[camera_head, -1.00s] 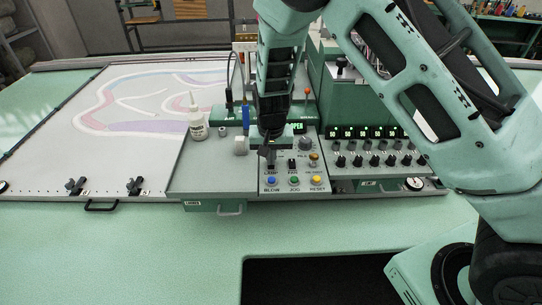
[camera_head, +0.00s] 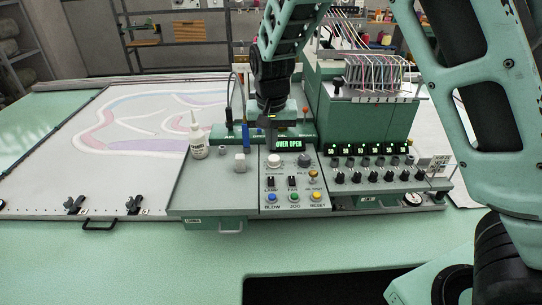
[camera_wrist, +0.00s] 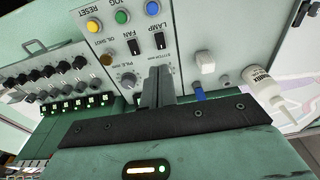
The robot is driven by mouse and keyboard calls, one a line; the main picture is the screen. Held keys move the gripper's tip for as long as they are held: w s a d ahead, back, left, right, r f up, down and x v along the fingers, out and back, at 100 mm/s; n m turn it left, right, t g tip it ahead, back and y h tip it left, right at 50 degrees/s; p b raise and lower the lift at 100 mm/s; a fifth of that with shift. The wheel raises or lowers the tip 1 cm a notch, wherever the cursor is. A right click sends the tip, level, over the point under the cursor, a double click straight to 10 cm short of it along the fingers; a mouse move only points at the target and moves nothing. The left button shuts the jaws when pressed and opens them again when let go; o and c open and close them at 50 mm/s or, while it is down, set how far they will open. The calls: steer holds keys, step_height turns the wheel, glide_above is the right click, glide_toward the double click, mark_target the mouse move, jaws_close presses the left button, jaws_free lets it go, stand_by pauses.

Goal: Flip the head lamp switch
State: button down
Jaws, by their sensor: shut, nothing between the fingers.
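The control panel (camera_head: 293,208) holds two small black toggle switches side by side. The lamp switch (camera_head: 271,183) is the left one, above the blue BLOW button; the fan switch (camera_head: 292,182) is beside it. In the wrist view the lamp switch (camera_wrist: 160,40) stands uncovered beyond my fingertips, with the fan switch (camera_wrist: 134,47) to its left. My gripper (camera_head: 270,130) is above and behind the switch, near the display. In the wrist view its fingers (camera_wrist: 158,80) are shut and empty, apart from the switch, and cover part of the pitch knob.
Buttons and knobs crowd the panel. A white glue bottle (camera_head: 197,137) stands to the left. The green tufting head (camera_head: 365,120) with threads rises at the right. The front table (camera_head: 130,260) is clear.

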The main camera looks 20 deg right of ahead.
steer(key=shift+r, duration=0.4)
steer(key=t+b, duration=0.1)
steer(key=b, duration=0.3)
steer(key=s+t+b, duration=0.1)
steer(key=b, duration=0.2)
steer(key=shift+s+a+h+b, duration=0.1)
steer(key=shift+a+h+b, duration=0.1)
steer(key=shift+h+b, duration=0.2)
steer(key=shift+f, duration=0.15)
steer(key=p, duration=0.4)
glide_above(271, 176)
steer(key=s, duration=0.2)
steer(key=f, duration=1.1)
steer(key=shift+w+a+f, duration=0.2)
steer(key=shift+w+a, duration=0.05)
steer(key=shift+x, duration=0.9)
steer(key=shift+s+a, duration=0.1)
